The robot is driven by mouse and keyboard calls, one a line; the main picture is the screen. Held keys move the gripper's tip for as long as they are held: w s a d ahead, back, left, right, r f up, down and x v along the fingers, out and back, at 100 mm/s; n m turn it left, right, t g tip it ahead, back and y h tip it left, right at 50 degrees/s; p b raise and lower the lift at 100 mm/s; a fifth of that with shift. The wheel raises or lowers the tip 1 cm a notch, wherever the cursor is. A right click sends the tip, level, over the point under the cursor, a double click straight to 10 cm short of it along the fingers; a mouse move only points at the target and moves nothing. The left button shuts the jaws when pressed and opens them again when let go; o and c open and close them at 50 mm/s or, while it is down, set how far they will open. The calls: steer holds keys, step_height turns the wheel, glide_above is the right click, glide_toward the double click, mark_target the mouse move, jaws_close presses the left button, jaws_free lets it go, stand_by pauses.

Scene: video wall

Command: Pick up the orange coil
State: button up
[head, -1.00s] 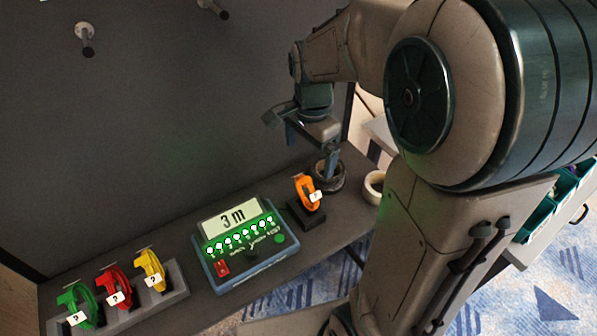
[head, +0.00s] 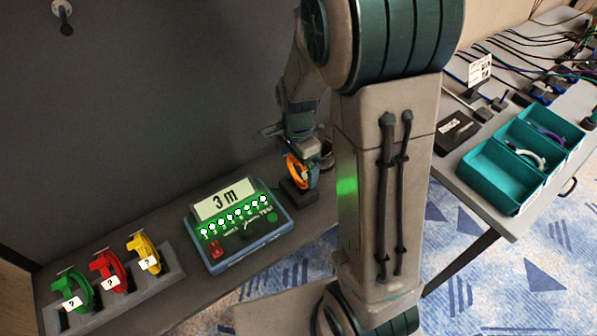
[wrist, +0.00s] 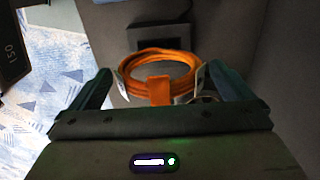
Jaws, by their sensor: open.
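The orange coil (head: 292,170) stands upright in a small black stand (head: 299,195) on the dark bench, to the right of the tester box. In the wrist view the orange coil (wrist: 160,91) lies between the two fingers, with a gap on each side, and white tags show at its edges. My gripper (head: 307,168) is open at the coil in the head view and partly covers its right side. In the wrist view my gripper (wrist: 159,70) has its fingers spread wide. Whether a finger touches the coil cannot be told.
The tester (head: 238,240) reading "3 m" sits just left of the coil. Green (head: 70,290), red (head: 106,268) and yellow (head: 144,250) coils stand in a grey rack (head: 172,275) further left. A dark roll (head: 327,155) is behind my gripper. Teal bins (head: 503,174) are on a right-hand table.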

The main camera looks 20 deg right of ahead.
step_height(320, 180, down, 2)
steer(key=shift+f, duration=0.2)
steer(key=c, duration=0.9)
steer(key=shift+r, duration=0.15)
steer(key=shift+r, duration=0.6)
step_height(320, 180, up, 3)
steer(key=shift+w+f, duration=0.1)
steer(key=shift+f, duration=0.05)
steer(key=s+d+r, duration=0.2)
steer(key=d, duration=0.1)
steer(key=s+d+r, duration=0.2)
steer(key=s+d, duration=0.1)
steer(key=s+d+r, duration=0.2)
steer(key=d+r, duration=0.1)
steer(key=shift+s, duration=0.3)
